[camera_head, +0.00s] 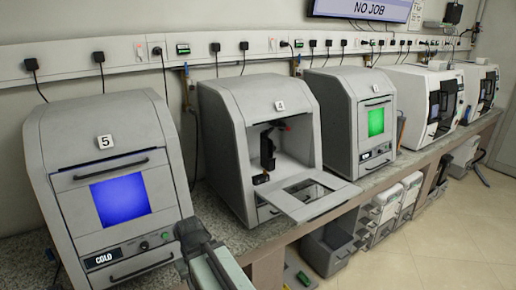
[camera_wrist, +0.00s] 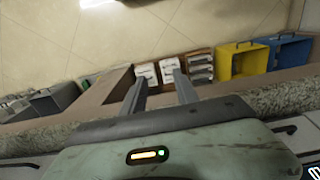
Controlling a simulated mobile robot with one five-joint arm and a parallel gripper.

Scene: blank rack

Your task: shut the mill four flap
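Mill four (camera_head: 257,140) is a grey machine marked 4, standing on the bench between two other machines. Its flap (camera_head: 335,199) is open, hinged down and jutting out level over the bench front, with a window in it. The dark tool inside the mill is exposed. My gripper (camera_wrist: 160,86) shows two grey fingers held apart in the wrist view, with nothing between them. In the head view, part of my arm end is low in front of machine 5, left of the flap and apart from it. The flap is not clearly seen in the wrist view.
Machine 5 (camera_head: 107,180) with a blue window stands left, closed. A closed machine with a green window (camera_head: 376,121) stands right. Bins (camera_head: 385,204) sit under the bench. Yellow (camera_wrist: 243,64) and blue (camera_wrist: 291,50) crates show in the wrist view. The tiled floor (camera_head: 440,225) is clear at right.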

